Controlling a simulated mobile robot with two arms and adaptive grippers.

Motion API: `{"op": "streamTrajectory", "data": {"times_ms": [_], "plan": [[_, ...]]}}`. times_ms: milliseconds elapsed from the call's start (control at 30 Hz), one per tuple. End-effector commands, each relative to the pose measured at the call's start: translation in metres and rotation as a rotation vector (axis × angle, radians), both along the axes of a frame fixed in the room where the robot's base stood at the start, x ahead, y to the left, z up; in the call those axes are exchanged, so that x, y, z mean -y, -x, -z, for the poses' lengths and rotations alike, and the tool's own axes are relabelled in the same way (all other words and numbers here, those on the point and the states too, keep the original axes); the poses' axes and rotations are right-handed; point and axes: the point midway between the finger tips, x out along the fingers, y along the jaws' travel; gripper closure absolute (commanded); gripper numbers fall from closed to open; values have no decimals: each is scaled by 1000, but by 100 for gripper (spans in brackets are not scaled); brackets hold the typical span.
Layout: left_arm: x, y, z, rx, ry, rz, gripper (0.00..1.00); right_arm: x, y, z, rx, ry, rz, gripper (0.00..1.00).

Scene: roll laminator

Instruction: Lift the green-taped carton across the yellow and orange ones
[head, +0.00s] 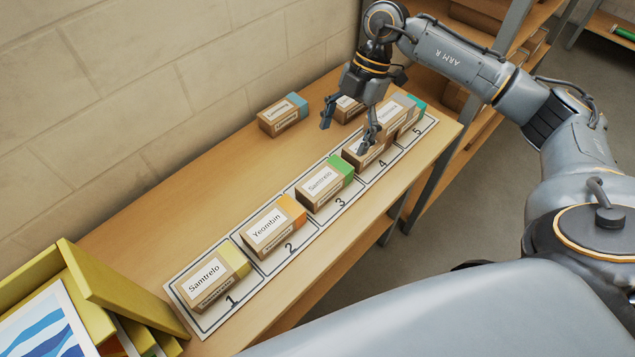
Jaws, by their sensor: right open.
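The green-taped carton (321,188) lies on slot 3 of the numbered strip in the head view. The orange-taped carton (268,229) lies on slot 2, and the yellow-taped carton (207,282) on slot 1. My right gripper (345,137) is open and points down, up and to the right of the green-taped carton. One fingertip shows in front of the carton on slot 4 (359,158); I cannot tell whether they touch. That carton's tape is hidden. My left gripper is not in view.
A teal-taped carton (414,112) is at slot 5. A blue-taped carton (282,115) and another carton (346,107) stand behind the strip, nearer the wall. A yellow-green box (110,290) is at the lower left. The wooden top behind slots 1 to 3 is clear.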

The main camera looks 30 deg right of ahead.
Motion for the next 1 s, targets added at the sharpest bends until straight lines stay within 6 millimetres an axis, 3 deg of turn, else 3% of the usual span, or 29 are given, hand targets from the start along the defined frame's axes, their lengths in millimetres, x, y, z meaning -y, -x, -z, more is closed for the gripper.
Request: {"op": "streamTrajectory", "data": {"times_ms": [300, 567, 800, 1000], "plan": [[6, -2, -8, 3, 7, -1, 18, -23, 9, 54, -2, -2, -5, 17], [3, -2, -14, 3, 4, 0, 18, -32, 12, 71, -2, -1, -7, 17], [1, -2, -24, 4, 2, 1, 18, -49, 17, 101, -1, -3, -4, 17], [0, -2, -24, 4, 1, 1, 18, -51, 18, 110, 4, -1, -4, 17]]}}
